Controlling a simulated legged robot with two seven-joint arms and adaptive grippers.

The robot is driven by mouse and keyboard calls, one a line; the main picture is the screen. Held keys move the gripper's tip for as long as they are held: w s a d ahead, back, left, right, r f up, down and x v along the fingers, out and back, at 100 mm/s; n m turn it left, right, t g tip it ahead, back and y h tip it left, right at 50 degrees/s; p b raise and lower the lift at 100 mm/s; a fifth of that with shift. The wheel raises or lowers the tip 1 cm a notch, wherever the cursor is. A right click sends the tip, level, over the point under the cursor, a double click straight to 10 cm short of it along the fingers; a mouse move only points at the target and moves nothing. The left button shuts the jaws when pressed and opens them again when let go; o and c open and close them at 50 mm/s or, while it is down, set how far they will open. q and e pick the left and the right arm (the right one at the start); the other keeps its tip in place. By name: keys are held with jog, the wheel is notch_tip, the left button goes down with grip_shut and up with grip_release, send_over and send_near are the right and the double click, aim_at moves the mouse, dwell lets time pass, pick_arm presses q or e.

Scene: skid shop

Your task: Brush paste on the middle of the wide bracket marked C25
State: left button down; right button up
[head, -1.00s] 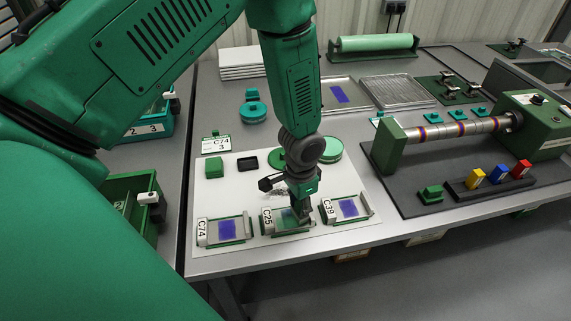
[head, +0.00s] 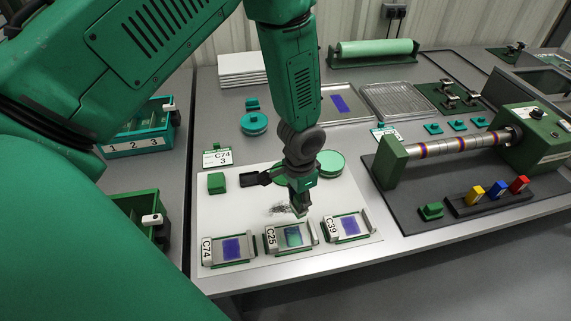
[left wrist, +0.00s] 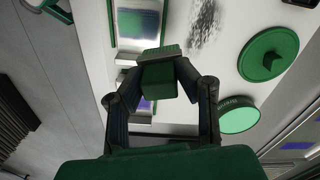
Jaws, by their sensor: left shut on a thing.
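The wide bracket marked C25 (head: 271,240) lies at the front of the white mat, between bracket C74 (head: 231,249) and bracket C39 (head: 350,227). C25 has a teal-green smear over its blue middle patch; the other two patches look plain blue. My left gripper (head: 300,200) is just behind C25, over the mat and apart from the bracket. In the left wrist view its fingers are shut on a green-handled brush (left wrist: 158,82) with a grey end. Its tip is hard to see in the head view. My right gripper is not in view.
A green round pot (head: 330,163) stands behind the gripper on the mat; a green round lid (left wrist: 270,56) shows in the left wrist view. A green block (head: 216,183) sits at the mat's left. A roller machine (head: 450,147) stands to the right.

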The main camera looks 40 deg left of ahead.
pick_arm(q)
jog(key=shift+a+r+p, duration=0.2)
jog(key=shift+r+p, duration=0.4)
jog(key=shift+r, duration=0.55)
jog(key=shift+d+r, duration=0.1)
jog(key=shift+d, duration=0.55)
jog(key=shift+a, duration=0.1)
